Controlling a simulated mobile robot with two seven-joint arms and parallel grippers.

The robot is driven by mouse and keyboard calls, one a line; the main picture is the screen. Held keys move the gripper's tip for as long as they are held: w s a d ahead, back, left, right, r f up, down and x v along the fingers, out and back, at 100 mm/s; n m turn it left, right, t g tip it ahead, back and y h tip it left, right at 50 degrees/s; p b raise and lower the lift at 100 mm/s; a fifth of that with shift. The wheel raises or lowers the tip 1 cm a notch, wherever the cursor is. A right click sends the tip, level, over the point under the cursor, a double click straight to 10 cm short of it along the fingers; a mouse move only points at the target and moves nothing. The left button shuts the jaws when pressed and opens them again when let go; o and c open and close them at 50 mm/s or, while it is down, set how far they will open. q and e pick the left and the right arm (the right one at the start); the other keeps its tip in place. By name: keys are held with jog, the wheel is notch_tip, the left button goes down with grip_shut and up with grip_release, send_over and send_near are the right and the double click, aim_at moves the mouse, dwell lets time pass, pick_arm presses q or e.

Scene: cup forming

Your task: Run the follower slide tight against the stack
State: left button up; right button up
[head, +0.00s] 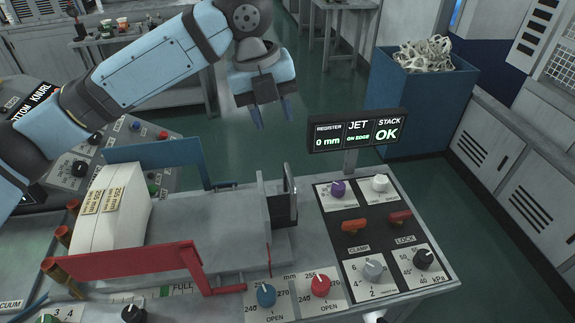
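The white stack (112,205), with cream labels on it, stands at the left end of the grey bed (185,240), between a blue side rail (160,151) and a red side rail (130,262). An upright grey and dark plate assembly (283,205) stands at the bed's right end. It looks like the follower slide, but I cannot be sure. A wide stretch of bare bed lies between it and the stack. My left gripper (272,112) is above and behind the bed, fingers pointing down, apart and empty. It touches neither plate nor stack. My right gripper is out of view.
A control panel (385,235) with knobs and orange and red levers is right of the bed. A display (357,131) above it reads 0 mm, JET ON EDGE, STACK OK. Blue (266,295) and red (320,285) knobs sit in front. A blue bin (415,105) stands behind.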

aim_at(289, 175)
pick_arm(q)
jog(key=d+f, duration=0.1)
jog(key=f, duration=0.7)
jog(key=d+f+p, duration=0.1)
jog(key=f, duration=0.4)
jog(key=shift+s+d, duration=0.2)
jog(key=shift+d, duration=0.15)
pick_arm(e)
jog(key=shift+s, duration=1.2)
pick_arm(q)
jog(key=shift+r, duration=0.1)
jog(key=shift+c, duration=0.5)
grip_shut()
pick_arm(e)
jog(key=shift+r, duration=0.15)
